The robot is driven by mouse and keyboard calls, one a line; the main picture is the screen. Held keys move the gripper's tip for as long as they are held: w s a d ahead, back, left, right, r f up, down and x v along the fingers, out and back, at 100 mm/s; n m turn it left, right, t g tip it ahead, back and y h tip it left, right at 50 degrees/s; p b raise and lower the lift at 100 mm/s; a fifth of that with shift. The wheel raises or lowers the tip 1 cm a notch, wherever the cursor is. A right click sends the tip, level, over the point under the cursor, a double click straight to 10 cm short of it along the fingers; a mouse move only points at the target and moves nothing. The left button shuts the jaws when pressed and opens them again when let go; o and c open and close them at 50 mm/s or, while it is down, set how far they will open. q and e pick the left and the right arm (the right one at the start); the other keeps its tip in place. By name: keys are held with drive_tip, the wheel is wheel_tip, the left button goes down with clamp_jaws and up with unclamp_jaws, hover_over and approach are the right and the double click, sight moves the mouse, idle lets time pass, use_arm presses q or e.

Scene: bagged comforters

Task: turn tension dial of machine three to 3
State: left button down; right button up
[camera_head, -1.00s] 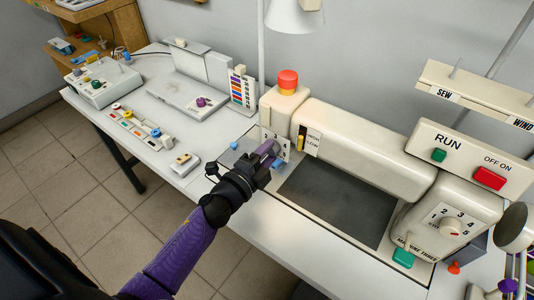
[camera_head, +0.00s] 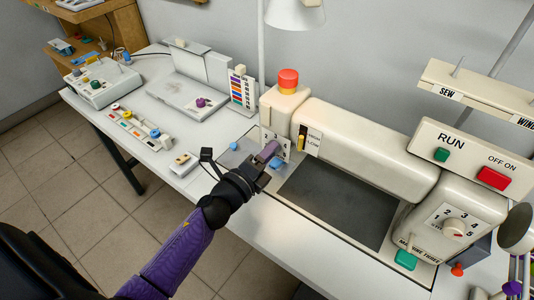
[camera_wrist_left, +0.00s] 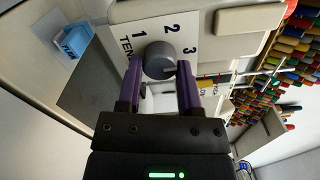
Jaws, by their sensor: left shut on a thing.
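Machine three (camera_head: 360,155) is the cream sewing machine on the table, with its name label (camera_head: 418,249) at the front right. Its tension plate (camera_head: 273,139) is at the left end, and shows the numbers 1, 2 and 3 in the left wrist view (camera_wrist_left: 185,28). The grey tension dial (camera_wrist_left: 159,58) sits on this plate. My left gripper (camera_head: 268,154) is at the plate; in the left wrist view its purple fingers (camera_wrist_left: 160,75) are shut on the dial, one on each side. I cannot clearly tell which number the dial points to. My right gripper is out of view.
A red-topped post (camera_head: 288,80) stands just behind the dial. A second numbered dial (camera_head: 453,228) is on the machine's right end. A blue block (camera_head: 276,163) lies beside the gripper. A small switch box (camera_head: 184,164) is left of my arm.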

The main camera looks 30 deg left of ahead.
use_arm(q)
drive_tip(key=shift+f, duration=0.1)
drive_tip(key=shift+c, duration=1.3)
unclamp_jaws()
drive_tip(key=s+a, duration=0.1)
drive_tip(key=s, duration=0.9)
drive_tip(key=shift+a, duration=0.15)
